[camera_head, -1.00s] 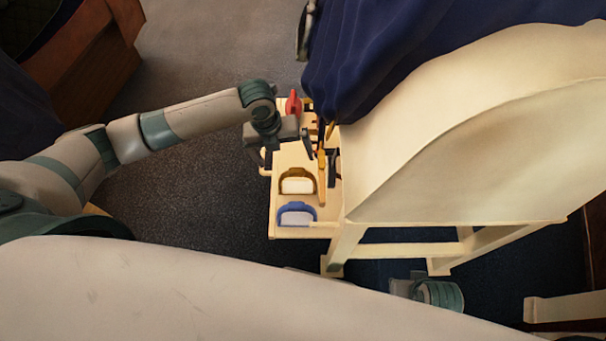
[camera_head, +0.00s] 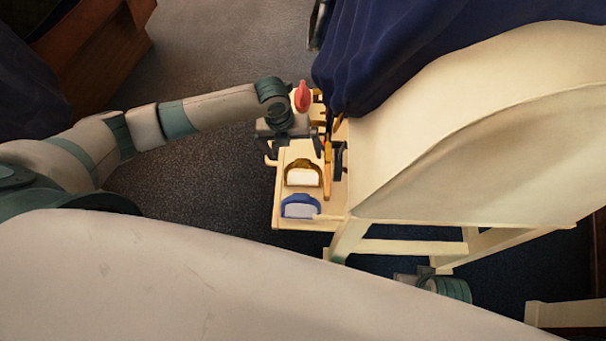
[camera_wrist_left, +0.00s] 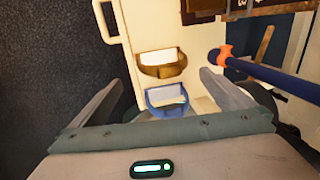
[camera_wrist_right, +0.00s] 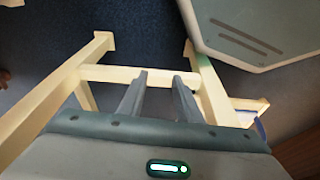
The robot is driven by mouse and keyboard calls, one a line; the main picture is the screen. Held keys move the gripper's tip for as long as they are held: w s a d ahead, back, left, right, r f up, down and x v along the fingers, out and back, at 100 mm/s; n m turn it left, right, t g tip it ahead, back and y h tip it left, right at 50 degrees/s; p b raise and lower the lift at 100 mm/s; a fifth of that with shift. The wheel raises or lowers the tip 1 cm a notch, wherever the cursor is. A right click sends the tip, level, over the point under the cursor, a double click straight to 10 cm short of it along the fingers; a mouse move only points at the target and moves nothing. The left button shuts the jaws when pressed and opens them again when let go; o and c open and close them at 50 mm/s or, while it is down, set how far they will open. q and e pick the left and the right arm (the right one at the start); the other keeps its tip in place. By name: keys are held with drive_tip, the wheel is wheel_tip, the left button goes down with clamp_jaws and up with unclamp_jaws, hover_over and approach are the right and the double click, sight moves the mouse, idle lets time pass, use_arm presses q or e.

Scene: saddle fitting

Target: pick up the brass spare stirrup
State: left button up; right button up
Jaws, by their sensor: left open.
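The brass stirrup (camera_head: 303,164) lies on the cream side shelf (camera_head: 283,222), with its arch toward the gripper in the head view. It also shows in the left wrist view (camera_wrist_left: 163,70). A similar blue stirrup (camera_head: 300,199) lies beside it, nearer me, and also shows in the left wrist view (camera_wrist_left: 165,98). My left gripper (camera_head: 301,149) is open and empty, just beyond the brass stirrup over the shelf. In the left wrist view its fingers (camera_wrist_left: 166,80) are spread, with both stirrups seen between them. My right gripper (camera_wrist_right: 157,80) is open and empty above the stand's legs.
The cream saddle stand (camera_head: 470,130) with a dark blue cloth (camera_head: 410,40) rises right of the shelf. A red-topped item (camera_head: 302,97) stands beyond my left gripper. Carpet left of the shelf is clear.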

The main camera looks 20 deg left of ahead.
sight(297, 161)
use_arm(q)
drive_tip(key=f, duration=0.4)
drive_tip(key=d+f, duration=0.1)
drive_tip(key=f, duration=0.2)
drive_tip(key=shift+w+d+b, duration=0.1)
drive_tip(key=shift+w+b, duration=0.05)
drive_tip(key=shift+b, duration=0.2)
drive_tip(key=shift+f, duration=0.45)
use_arm(e)
drive_tip(key=v, duration=0.3)
drive_tip(key=shift+s+f, duration=0.1)
drive_tip(key=shift+s, duration=0.1)
drive_tip(key=shift+w, duration=0.15)
use_arm(q)
drive_tip(key=shift+d+f, duration=0.1)
drive_tip(key=shift+f, duration=0.1)
drive_tip(key=f, duration=0.3)
drive_tip(key=shift+d+f, duration=0.4)
drive_tip(key=shift+d+f+b, duration=0.1)
drive_tip(key=shift+f+b, duration=0.2)
drive_tip(key=shift+f, duration=0.15)
use_arm(e)
drive_tip(key=shift+w+a+t, duration=0.3)
drive_tip(key=shift+w+a, duration=0.1)
drive_tip(key=shift+a, duration=0.1)
drive_tip(key=shift+f, duration=0.1)
